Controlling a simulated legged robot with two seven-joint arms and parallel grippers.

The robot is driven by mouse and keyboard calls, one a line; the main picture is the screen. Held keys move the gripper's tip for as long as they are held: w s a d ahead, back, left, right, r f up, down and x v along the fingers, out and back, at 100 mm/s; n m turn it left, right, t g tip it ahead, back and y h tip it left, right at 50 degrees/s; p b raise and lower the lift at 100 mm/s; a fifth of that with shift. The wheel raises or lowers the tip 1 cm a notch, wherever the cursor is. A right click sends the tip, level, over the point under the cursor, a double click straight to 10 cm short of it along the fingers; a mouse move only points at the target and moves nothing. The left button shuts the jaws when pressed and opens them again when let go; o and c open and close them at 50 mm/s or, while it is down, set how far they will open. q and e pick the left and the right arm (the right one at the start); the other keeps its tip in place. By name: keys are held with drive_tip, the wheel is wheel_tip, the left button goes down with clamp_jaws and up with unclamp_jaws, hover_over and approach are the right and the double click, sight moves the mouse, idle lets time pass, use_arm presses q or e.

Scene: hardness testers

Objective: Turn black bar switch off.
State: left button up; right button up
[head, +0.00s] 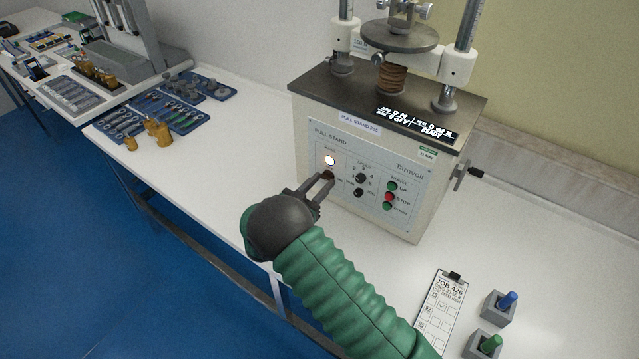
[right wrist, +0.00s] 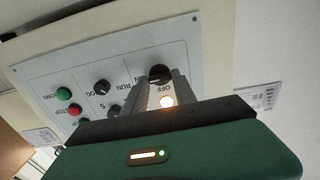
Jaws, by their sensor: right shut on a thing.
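The black bar switch (right wrist: 159,72) is on the front panel of the pull stand (head: 370,165), with an "OFF" label beside it in the right wrist view. In the head view the switch (head: 327,174) sits just below a lit white lamp (head: 330,160). The lamp also glows in the right wrist view (right wrist: 167,101). My right gripper (head: 323,181) is at the panel, its fingers shut on the bar switch and covering part of it. The exact angle of the bar is hard to tell. My left gripper is not in view.
Other dark knobs (head: 361,178) and green and red buttons (head: 389,197) are right of the switch. The display (head: 418,124) reads "READY". A clipboard (head: 441,305) and two small joystick-like blocks (head: 499,307) lie at the front right. Blue tool trays (head: 180,120) are at the left.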

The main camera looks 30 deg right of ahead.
drive_tip(key=shift+d, duration=0.15)
clamp_jaws()
drive_tip(key=shift+w+r, duration=0.1)
drive_tip(key=shift+n, duration=0.3)
drive_tip(key=shift+r+n+p, duration=0.15)
drive_tip(key=shift+n+p, duration=0.7)
drive_tip(key=shift+n, duration=0.05)
drive_tip(key=n+p, duration=0.2)
drive_tip(key=n, duration=0.3)
drive_tip(key=shift+p, duration=0.3)
drive_tip(key=n+p, duration=0.1)
drive_tip(key=n, duration=0.4)
drive_tip(key=shift+n+p, duration=0.4)
drive_tip(key=n+p, duration=0.1)
drive_tip(key=n, duration=0.3)
drive_tip(key=shift+n, duration=0.4)
